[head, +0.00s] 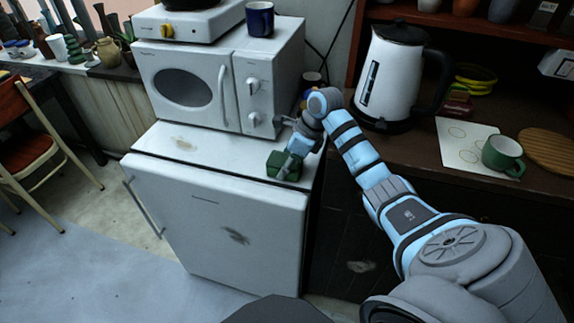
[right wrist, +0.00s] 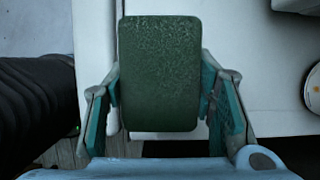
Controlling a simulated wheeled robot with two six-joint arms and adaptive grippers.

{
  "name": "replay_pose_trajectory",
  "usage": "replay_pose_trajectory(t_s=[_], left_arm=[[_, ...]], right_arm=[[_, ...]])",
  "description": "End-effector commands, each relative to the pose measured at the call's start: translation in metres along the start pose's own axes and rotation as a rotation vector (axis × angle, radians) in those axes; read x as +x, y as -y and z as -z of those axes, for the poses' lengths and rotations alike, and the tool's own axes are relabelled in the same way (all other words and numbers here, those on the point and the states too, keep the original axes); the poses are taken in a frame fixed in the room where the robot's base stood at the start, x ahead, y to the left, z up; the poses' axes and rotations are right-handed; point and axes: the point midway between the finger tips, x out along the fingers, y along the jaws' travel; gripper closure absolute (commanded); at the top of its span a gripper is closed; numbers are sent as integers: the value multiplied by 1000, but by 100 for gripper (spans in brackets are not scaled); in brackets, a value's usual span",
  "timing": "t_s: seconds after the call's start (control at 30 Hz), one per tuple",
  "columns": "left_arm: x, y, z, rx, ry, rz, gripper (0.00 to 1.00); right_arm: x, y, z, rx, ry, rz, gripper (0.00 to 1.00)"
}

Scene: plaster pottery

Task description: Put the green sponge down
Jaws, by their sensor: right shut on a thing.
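The green sponge (head: 283,165) is a dark green block at the front right of the white fridge top (head: 185,147). In the right wrist view the sponge (right wrist: 160,75) fills the middle, upright in the picture, with a rough upper face. My right gripper (head: 290,163) is shut on it, with one teal finger pad against each long side; the fingers also show in the right wrist view (right wrist: 160,98). The sponge is over the fridge top near its front edge. I cannot tell whether its underside touches the surface. My left gripper is not in view.
A white microwave (head: 185,87) stands behind the sponge, with a hot plate (head: 187,22) and a blue mug (head: 260,19) on top. A kettle (head: 392,80) and a green mug (head: 503,156) stand on the dark counter at right. The fridge top's front left is clear.

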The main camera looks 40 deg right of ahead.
Motion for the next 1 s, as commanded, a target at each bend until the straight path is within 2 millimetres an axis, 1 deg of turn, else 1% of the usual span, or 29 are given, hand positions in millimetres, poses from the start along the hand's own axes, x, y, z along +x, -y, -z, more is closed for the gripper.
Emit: replay_pose_trajectory(t_s=[0.03,0.13,0.3,0.33,0.43,0.47,0.77,0.87,0.97,1.0], left_arm=[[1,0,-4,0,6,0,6],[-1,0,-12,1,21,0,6],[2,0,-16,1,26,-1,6],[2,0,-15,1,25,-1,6],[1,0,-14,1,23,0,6],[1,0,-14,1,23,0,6],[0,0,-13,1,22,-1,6],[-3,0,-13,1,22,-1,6],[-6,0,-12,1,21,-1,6],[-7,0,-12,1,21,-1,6]], right_arm=[[3,0,1,-1,0,0,80],[2,0,1,-1,1,1,80],[5,0,2,-1,1,1,80],[5,0,2,-1,1,1,48],[4,0,2,-1,1,1,32],[4,0,2,-1,1,1,30],[2,0,1,0,1,1,30],[-8,1,0,0,2,4,30],[-31,1,0,-2,1,6,30],[-43,2,0,-2,2,7,30]])
